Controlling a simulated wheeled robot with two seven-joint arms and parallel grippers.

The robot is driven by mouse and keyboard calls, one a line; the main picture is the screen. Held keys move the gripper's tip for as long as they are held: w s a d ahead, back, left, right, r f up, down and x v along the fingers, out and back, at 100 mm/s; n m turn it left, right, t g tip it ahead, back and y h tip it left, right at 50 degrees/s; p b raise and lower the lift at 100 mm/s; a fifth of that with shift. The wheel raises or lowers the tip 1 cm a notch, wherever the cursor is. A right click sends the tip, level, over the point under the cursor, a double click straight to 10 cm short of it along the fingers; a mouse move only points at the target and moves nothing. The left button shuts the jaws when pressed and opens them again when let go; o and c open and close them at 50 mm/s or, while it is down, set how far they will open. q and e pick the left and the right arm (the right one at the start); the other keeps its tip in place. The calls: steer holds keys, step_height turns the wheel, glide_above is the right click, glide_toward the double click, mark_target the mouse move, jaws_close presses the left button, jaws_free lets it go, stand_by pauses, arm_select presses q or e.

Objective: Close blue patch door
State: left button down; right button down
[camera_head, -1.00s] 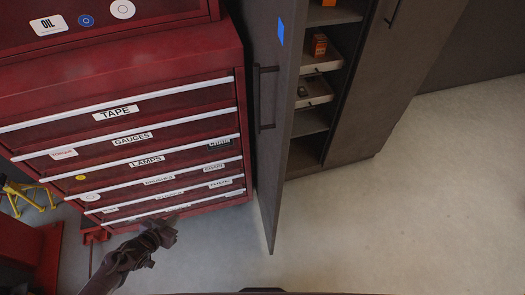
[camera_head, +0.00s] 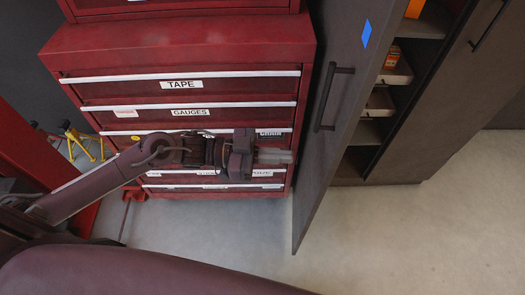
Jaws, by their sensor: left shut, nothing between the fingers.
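The cabinet door with the blue patch (camera_head: 366,33) is a dark grey panel (camera_head: 335,140) standing ajar, with a black bar handle (camera_head: 328,97) on its outer face. Behind it the cabinet's shelves show. My left gripper (camera_head: 291,157) is in front of the red drawer chest, left of the door's lower part and below the handle. It points right toward the door, is shut and appears empty. I cannot tell whether its tips touch the door. My right gripper is not in view.
A red tool chest (camera_head: 180,50) with labelled drawers stands left of the door. Shelves hold orange boxes (camera_head: 392,57). A second grey cabinet door (camera_head: 450,110) with a handle is at the right. Yellow stands (camera_head: 80,140) are at the left. The floor (camera_head: 420,235) in front is clear.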

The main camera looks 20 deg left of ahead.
mark_target(328, 159)
arm_select(q)
steer(key=p+x, duration=0.1)
steer(key=x, duration=0.6)
steer(key=shift+d, duration=0.2)
steer(key=shift+d, duration=0.1)
